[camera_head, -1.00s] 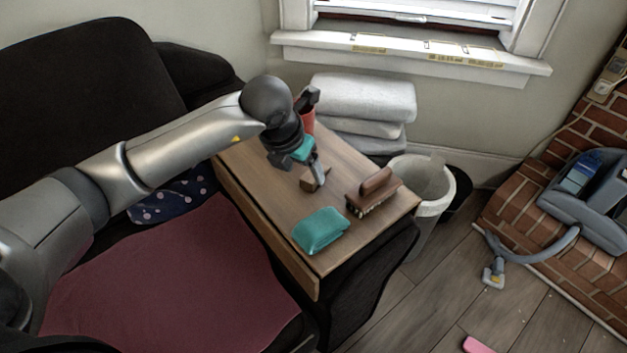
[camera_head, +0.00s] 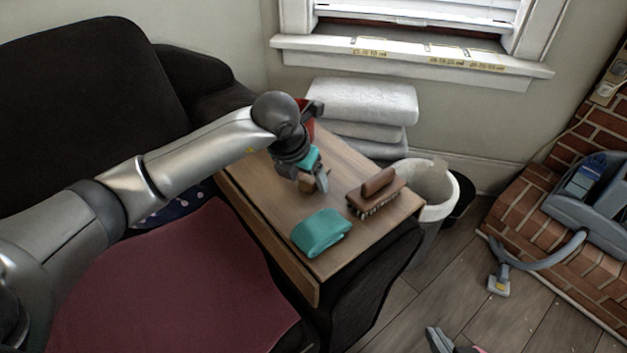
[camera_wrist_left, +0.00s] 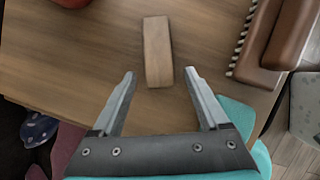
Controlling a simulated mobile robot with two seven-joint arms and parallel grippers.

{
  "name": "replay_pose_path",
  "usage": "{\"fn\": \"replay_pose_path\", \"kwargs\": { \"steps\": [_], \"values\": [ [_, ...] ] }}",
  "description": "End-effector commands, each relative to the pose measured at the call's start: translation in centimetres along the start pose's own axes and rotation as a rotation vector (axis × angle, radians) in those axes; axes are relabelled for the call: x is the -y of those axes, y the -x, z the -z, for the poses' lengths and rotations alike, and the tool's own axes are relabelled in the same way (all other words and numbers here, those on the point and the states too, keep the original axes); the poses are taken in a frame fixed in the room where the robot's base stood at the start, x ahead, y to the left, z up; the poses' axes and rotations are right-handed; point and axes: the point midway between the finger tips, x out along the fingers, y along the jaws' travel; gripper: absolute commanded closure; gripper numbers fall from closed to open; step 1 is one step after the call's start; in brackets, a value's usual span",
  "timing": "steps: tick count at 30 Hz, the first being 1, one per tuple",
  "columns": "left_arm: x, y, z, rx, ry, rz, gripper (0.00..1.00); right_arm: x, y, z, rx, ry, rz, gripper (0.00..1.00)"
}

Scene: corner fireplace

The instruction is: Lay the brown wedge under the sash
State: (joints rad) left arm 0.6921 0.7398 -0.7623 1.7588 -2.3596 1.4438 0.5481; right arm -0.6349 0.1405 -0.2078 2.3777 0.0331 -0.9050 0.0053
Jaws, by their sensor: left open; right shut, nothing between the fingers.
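The brown wedge (camera_head: 307,184) is a small wooden block lying on the wooden table top. It also shows in the left wrist view (camera_wrist_left: 157,52), just ahead of and between the fingertips. My left gripper (camera_head: 314,188) is open and low over the table at the wedge, partly hiding it in the head view; its fingers also show in the left wrist view (camera_wrist_left: 159,74). The window sash (camera_head: 410,25) is at the top, above the white sill (camera_head: 400,55). My right gripper (camera_head: 436,338) shows only its tip at the bottom edge, shut and empty.
A brown brush (camera_head: 376,190) and a teal cloth-like bundle (camera_head: 321,232) lie on the table (camera_head: 270,205). A red cup is partly behind my left wrist. A grey vacuum (camera_head: 590,205) is right.

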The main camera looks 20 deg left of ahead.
Motion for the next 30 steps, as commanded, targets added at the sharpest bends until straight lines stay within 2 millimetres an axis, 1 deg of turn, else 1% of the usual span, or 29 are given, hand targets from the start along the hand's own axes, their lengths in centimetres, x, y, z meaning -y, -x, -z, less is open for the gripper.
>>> {"fn": "replay_pose_path", "kwargs": {
  "steps": [3,11,12,30],
  "values": [
    [0.01,-0.32,0.0,0.0,0.0,0.0,0.22,0.29,-0.22,0.12,-0.026,-0.001,0.008,1.0],
    [-0.01,-0.33,-0.02,0.0,0.0,0.0,0.22,0.35,-0.23,0.23,-0.032,-0.002,0.01,1.0],
    [-0.01,-0.33,-0.02,0.0,0.0,0.0,0.25,0.35,-0.23,0.23,-0.032,-0.002,0.01,1.0],
    [-0.02,-0.33,0.01,0.0,0.0,-0.001,0.92,0.35,-0.22,0.19,-0.03,-0.002,0.01,1.0]
  ]
}}
